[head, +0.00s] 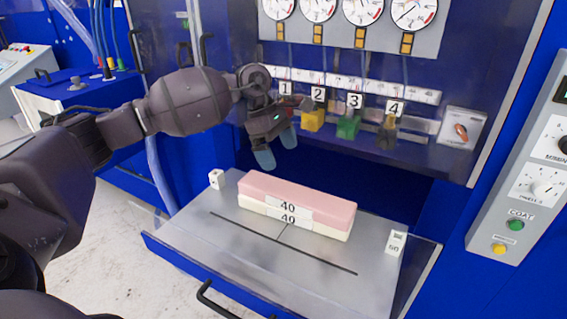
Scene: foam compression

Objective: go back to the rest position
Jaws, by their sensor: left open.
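My left arm comes in from the left, and its gripper (277,148) hangs above the back left of the metal tray, in front of the label 1 on the numbered rail. Its two bluish fingertips are apart and nothing shows between them. A pink foam block (300,198) lies on a cream block (322,229) on the tray (230,243); both bear labels reading 40. The gripper is above and behind the blocks, not touching them. My right gripper is not in view.
Yellow (313,120), green (348,127) and brown (386,134) pieces hang under labels 2, 3 and 4. Gauges (362,8) sit above. Small white blocks (216,179) stand at the tray's sides. A control panel (522,180) is at right. The tray's front is clear.

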